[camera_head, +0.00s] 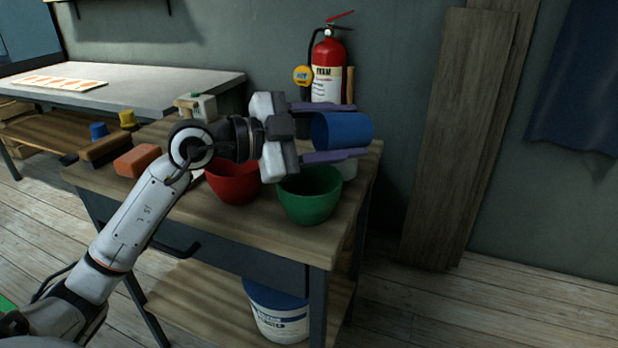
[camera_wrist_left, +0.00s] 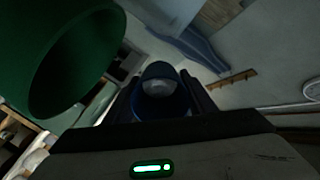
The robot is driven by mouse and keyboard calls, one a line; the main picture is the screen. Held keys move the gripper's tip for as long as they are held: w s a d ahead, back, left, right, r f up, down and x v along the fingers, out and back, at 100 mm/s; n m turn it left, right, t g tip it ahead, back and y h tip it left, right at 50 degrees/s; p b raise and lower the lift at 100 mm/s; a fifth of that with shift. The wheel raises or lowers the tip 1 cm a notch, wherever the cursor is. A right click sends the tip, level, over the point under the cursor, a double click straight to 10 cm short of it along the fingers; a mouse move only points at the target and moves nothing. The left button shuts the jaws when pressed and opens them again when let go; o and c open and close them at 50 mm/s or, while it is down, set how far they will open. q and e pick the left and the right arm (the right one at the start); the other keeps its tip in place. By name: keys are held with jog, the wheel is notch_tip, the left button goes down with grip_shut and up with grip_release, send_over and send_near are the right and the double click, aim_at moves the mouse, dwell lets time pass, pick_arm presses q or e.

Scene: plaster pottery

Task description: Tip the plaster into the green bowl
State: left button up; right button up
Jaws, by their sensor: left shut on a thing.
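My left gripper (camera_head: 352,131) is shut on a blue cup (camera_head: 340,130), with one finger on each side. The cup is tilted onto its side and held above the right part of the green bowl (camera_head: 309,197), apart from it. In the left wrist view, the blue cup (camera_wrist_left: 160,105) sits between the fingers, with a pale grey patch inside; I cannot tell whether that is plaster. The green bowl (camera_wrist_left: 50,60) fills the upper left there. The inside bottom of the bowl is hidden. My right gripper is not in view.
A red bowl (camera_head: 233,186) stands just left of the green bowl, under my wrist. An orange block (camera_head: 137,161) and brushes lie further left on the wooden table. A fire extinguisher (camera_head: 327,70) is behind, and a blue-lidded bucket (camera_head: 277,313) is on the shelf below.

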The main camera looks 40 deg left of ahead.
aim_at(327, 114)
pick_arm(q)
jog(key=shift+s+a+r+t+h+b, duration=0.15)
jog(key=shift+r+t+h+b, duration=0.1)
jog(key=shift+r+t, duration=0.3)
jog(key=shift+s+r+t+h+b, duration=0.15)
jog(key=shift+r+t+h, duration=0.15)
jog(key=shift+r, duration=0.4)
jog(key=shift+s+a+r+t+h+b, duration=0.1)
jog(key=shift+r+t+h+b, duration=0.15)
jog(key=shift+r+t, duration=0.3)
dwell(1.2)
jog(key=shift+s+a+r+t+h+b, duration=0.1)
jog(key=shift+s+r+t+h+b, duration=0.15)
jog(key=shift+r+t, duration=0.3)
jog(key=shift+s+a+r+t+h+b, duration=0.1)
jog(key=shift+r+t+h+b, duration=0.15)
jog(key=shift+r, duration=0.45)
jog(key=shift+s+a+r+t+h+b, duration=0.1)
jog(key=shift+s+r+t+h+b, duration=0.15)
jog(key=shift+r+t, duration=0.35)
dwell(3.2)
